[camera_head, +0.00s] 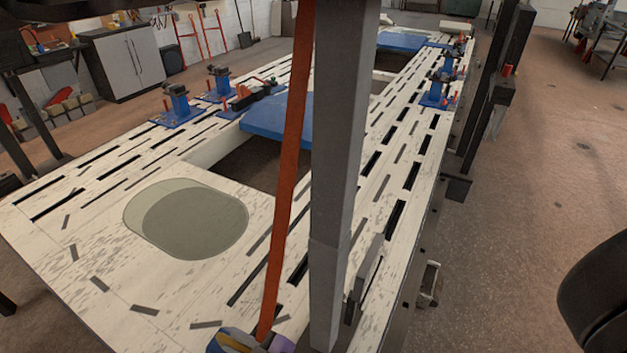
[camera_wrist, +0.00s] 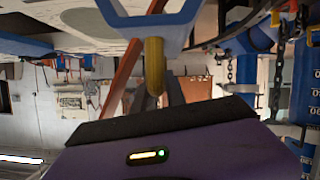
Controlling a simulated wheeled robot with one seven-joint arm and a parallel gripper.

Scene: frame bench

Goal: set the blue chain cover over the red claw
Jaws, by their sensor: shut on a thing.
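My gripper (camera_wrist: 155,62) shows in the wrist view behind its purple body, which has a small lit indicator. It is shut on a blue piece with a yellow bar, which I take for the blue chain cover (camera_wrist: 150,20), at the top of that view. In the head view the cover (camera_head: 226,340) is low at the bottom edge, partly cut off, with a bit of purple gripper beside it. A tilted orange-red bar (camera_head: 287,160) runs down close to the cover. I cannot pick out the red claw for certain; it may be hidden or out of view.
A grey upright post (camera_head: 338,180) stands right of the red bar and hides part of the bench (camera_head: 90,225). Blue clamps (camera_head: 178,104) stand on the bench beyond a dark opening. Chains (camera_wrist: 278,82) hang at the right of the wrist view. Open floor (camera_head: 520,200) lies right.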

